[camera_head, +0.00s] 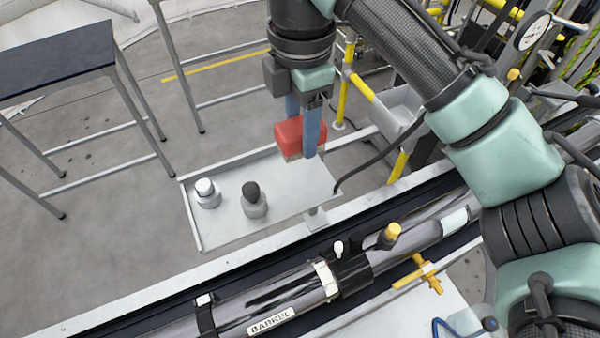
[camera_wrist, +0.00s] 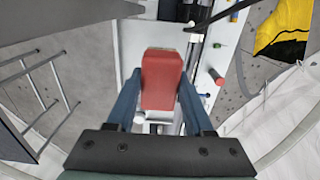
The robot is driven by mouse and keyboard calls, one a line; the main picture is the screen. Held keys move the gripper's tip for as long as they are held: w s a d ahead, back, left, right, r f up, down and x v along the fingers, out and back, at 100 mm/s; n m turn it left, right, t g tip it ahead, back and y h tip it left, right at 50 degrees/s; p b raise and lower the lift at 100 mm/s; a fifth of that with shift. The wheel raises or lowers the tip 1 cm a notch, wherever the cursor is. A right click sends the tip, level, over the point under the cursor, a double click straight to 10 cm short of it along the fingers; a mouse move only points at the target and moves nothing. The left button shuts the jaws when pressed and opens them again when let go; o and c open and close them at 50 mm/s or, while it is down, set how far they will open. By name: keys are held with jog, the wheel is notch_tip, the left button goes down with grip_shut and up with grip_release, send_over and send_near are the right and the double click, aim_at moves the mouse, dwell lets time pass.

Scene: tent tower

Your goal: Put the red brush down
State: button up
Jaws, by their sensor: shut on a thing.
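The red brush (camera_head: 289,134) is a red block with a pale lower edge. My gripper (camera_head: 302,140) is shut on it, with a blue finger on each side. The brush is held over the back right part of a light grey tray (camera_head: 225,235); I cannot tell whether its underside touches the tray. In the wrist view the red top of the brush (camera_wrist: 161,80) sits between the two blue fingers (camera_wrist: 160,100), and its lower side is hidden.
Two grey pots stand on the tray's left part, one with a white top (camera_head: 206,192), one with a dark top (camera_head: 254,198). A barrel (camera_head: 275,305) lies along a rail in front. A dark table (camera_head: 58,58) is at the left. The tray's front middle is clear.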

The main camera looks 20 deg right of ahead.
aim_at(301, 125)
notch_tip(301, 125, down, 9)
jog(key=p, duration=0.3)
jog(key=shift+f, duration=0.15)
jog(key=o, duration=1.2)
jog(key=shift+f, duration=0.25)
notch_tip(301, 125, up, 13)
jog(key=b, duration=0.4)
